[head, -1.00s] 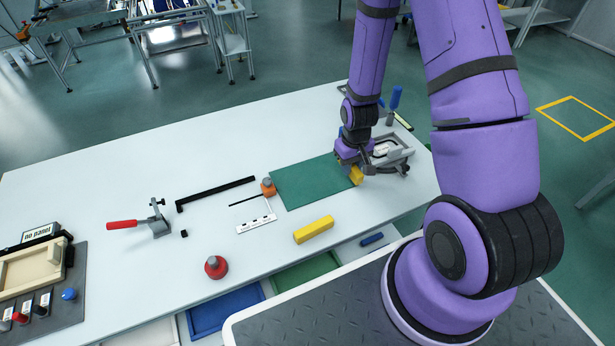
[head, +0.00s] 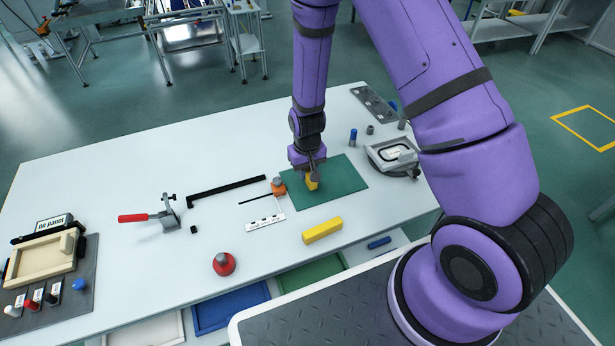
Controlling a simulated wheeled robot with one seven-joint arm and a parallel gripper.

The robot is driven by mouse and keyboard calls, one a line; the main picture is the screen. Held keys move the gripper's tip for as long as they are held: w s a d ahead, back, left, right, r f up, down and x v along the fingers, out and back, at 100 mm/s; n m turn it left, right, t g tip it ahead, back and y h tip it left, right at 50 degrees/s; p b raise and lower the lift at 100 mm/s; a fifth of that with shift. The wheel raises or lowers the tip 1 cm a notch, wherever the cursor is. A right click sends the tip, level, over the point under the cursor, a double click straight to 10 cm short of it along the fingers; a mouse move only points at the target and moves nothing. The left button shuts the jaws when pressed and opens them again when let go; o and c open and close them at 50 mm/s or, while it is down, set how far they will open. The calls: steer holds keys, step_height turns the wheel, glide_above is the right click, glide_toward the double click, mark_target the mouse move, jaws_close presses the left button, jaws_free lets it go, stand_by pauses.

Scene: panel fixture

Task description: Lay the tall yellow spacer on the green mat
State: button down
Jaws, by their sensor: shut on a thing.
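My gripper (head: 310,168) is shut on a yellow spacer (head: 312,184), which hangs down from the fingers. The spacer is over the left part of the green mat (head: 345,184); its upper part is hidden by the fingers. I cannot tell whether its lower end touches the mat. A second yellow block (head: 322,230), long and bar-shaped, lies on the white table just in front of the mat. The rest of the mat is bare.
An orange-topped tool (head: 278,187) stands close to the mat's left edge, beside a white marked strip (head: 265,222). A grey fixture (head: 395,157) is right of the mat. A red knob (head: 223,264) stands at the front.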

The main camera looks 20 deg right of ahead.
mark_target(308, 177)
steer(key=shift+d+f, duration=0.1)
steer(key=shift+f, duration=1.3)
steer(key=shift+f, duration=0.15)
steer(key=c, duration=0.9)
jaws_free()
